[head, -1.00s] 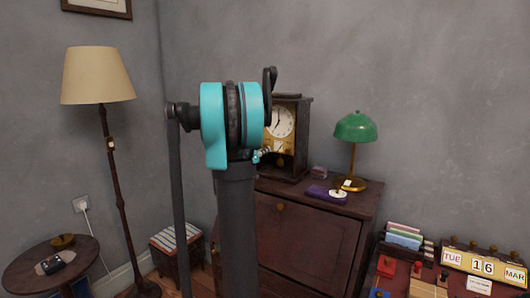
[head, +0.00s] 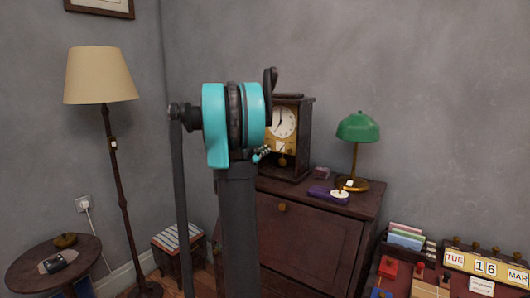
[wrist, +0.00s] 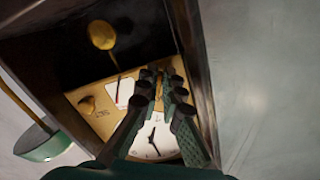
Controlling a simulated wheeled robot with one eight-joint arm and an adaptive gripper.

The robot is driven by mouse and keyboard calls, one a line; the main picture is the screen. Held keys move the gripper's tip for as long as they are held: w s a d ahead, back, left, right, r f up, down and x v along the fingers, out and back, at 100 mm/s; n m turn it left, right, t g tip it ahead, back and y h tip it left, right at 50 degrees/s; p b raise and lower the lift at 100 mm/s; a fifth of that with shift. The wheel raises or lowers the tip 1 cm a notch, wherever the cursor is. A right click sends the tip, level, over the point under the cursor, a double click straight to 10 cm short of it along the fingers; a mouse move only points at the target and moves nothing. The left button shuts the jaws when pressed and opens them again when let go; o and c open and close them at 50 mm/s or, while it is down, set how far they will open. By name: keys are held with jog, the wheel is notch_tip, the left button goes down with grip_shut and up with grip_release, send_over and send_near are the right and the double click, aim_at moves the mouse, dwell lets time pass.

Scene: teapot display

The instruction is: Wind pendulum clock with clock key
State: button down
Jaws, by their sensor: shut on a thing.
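The pendulum clock (head: 305,135) stands on the dark wooden cabinet, with its cream dial and brass front partly behind my arm. In the wrist view the clock shows upside down: dial (wrist: 155,138) low, brass plate (wrist: 85,90) above it, round pendulum bob (wrist: 102,35) at the top. A small brass winged piece (wrist: 88,104) sits on the plate beside the letters "SET". My gripper (wrist: 162,80) is at the brass plate, its fingers reaching across the dial. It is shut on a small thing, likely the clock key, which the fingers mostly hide. Whether it sits in a hole cannot be told.
The clock's dark case walls (wrist: 196,70) stand close on both sides of the fingers. A green lamp (head: 356,128) and a purple item (head: 328,194) are on the cabinet (head: 310,235). A desk calendar (head: 484,268) is at the right, a floor lamp (head: 101,75) at the left.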

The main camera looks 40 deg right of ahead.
jog(key=shift+m, duration=0.7)
jog(key=c, duration=1.7)
grip_release()
jog(key=shift+a, duration=0.1)
jog(key=v, duration=1.2)
jog(key=shift+w, duration=0.1)
